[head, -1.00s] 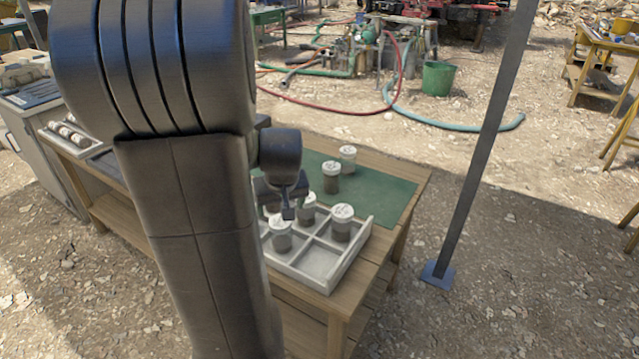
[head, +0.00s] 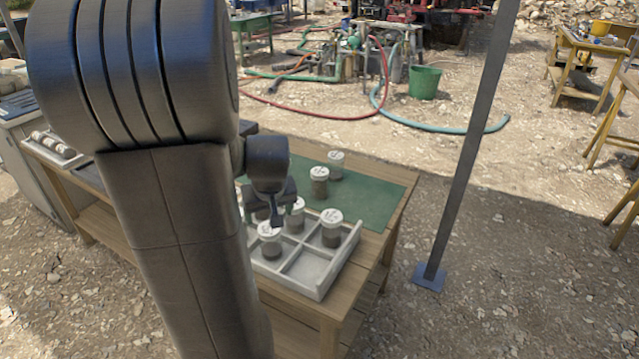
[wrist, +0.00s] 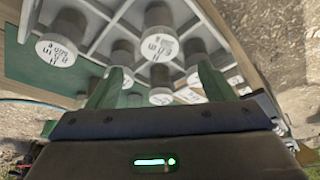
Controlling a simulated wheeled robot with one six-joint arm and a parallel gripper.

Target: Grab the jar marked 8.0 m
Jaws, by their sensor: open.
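Several white-lidded jars with dark bodies stand on the table in the head view. Three show in the divided tray: a front jar (head: 269,240), one just behind it (head: 295,216) and a right jar (head: 331,228). Two more, a nearer jar (head: 319,182) and a farther jar (head: 336,164), stand on the green mat. My gripper (head: 274,222) is above the tray's left part. In the wrist view its green fingers (wrist: 158,85) are apart, with jar lids beyond them and nothing held.
The pale divided tray (head: 318,291) sits at the near edge of the wooden table, with empty compartments in front. The green mat (head: 378,203) has free room on its right. A metal post (head: 462,165) stands right of the table.

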